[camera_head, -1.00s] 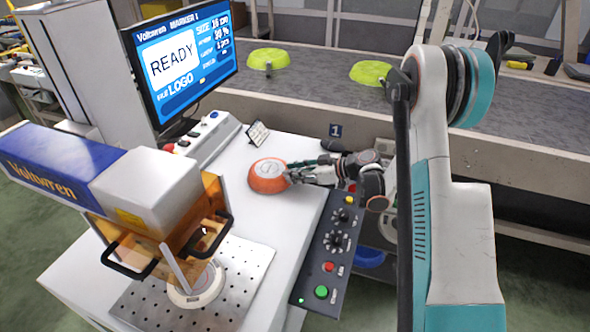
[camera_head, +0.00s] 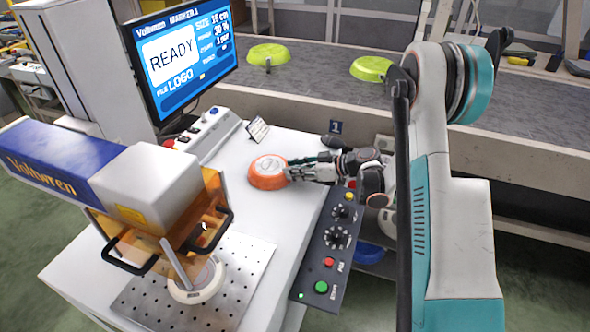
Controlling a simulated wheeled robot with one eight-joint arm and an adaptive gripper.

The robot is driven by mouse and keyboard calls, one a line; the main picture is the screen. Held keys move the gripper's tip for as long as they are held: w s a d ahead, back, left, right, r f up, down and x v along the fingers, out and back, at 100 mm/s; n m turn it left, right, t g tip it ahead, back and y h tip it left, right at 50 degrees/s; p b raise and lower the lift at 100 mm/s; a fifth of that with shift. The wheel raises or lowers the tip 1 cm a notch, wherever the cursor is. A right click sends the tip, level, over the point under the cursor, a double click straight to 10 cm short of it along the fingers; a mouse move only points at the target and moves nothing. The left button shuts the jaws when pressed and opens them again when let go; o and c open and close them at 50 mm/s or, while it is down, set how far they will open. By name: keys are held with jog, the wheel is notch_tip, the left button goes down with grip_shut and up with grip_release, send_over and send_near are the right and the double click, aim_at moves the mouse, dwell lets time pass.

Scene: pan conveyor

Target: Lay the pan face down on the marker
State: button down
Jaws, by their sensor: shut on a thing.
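I cannot tell whether the pan touches the table. The marker (camera_head: 160,185) is a machine with a blue and white head and amber guards at the front left. Below its head are a perforated metal plate (camera_head: 240,262) and a pale ring (camera_head: 197,290), partly hidden by the guard. The monitor (camera_head: 188,55) reads READY.
A control panel (camera_head: 330,245) with knobs and buttons runs along the table's right edge. A small card stand (camera_head: 257,130) is behind the pan. Two lime pans (camera_head: 268,54) (camera_head: 371,68) lie on the conveyor (camera_head: 300,90). The white table is clear between pan and plate.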

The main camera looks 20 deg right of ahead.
jog(key=c, duration=1.3)
grip_release()
jog(key=shift+d, duration=0.1)
